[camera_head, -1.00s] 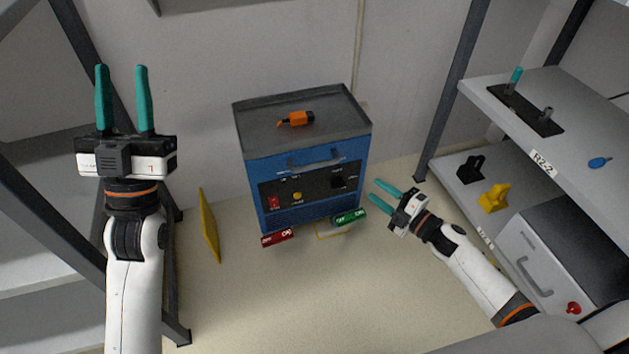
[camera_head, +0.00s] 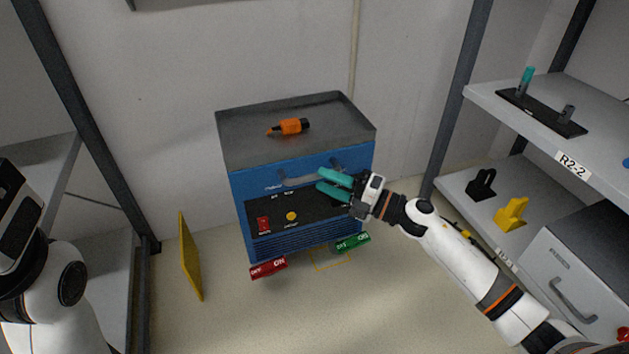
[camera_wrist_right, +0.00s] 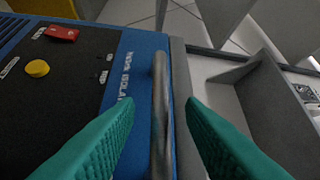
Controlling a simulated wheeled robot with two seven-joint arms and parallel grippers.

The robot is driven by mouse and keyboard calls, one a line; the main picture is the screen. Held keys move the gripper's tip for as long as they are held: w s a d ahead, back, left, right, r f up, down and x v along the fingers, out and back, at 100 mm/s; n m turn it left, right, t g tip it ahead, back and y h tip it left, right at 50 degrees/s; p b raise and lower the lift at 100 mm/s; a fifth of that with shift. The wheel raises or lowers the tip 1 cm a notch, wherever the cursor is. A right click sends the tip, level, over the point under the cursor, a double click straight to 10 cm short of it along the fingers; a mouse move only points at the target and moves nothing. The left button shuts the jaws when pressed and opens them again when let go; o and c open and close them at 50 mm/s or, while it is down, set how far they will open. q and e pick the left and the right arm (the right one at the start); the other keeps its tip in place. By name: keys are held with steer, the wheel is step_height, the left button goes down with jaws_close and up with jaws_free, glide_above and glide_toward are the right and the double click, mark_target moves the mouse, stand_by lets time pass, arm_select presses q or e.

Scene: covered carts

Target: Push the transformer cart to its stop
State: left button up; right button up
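The transformer cart (camera_head: 240,185) is a blue cabinet with a grey tray top, standing against the back wall. Its front has a dark panel with a red switch (camera_head: 263,224) and a yellow knob (camera_head: 291,216). My right gripper (camera_head: 325,180) is at the cart's front, by its handle (camera_head: 290,183). In the right wrist view, the open fingers (camera_wrist_right: 160,115) lie either side of the handle bar (camera_wrist_right: 160,85), with gaps showing. A red pedal (camera_head: 268,268) and a green pedal (camera_head: 352,242) sit at the cart's foot. Of my left arm, only part shows at the left edge; its fingers are out of view.
An orange tool (camera_head: 290,126) lies on the cart's top. A yellow panel (camera_head: 189,258) stands on the floor to the left. Shelf racks flank both sides; the right one (camera_head: 480,95) holds black and yellow holders. A yellow outline (camera_head: 332,260) marks the floor. The floor in front is clear.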

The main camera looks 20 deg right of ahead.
mark_target(314, 176)
steer(key=shift+b+x, duration=0.35)
steer(key=shift+x, duration=1.55)
steer(key=shift+f, duration=0.1)
jaws_close()
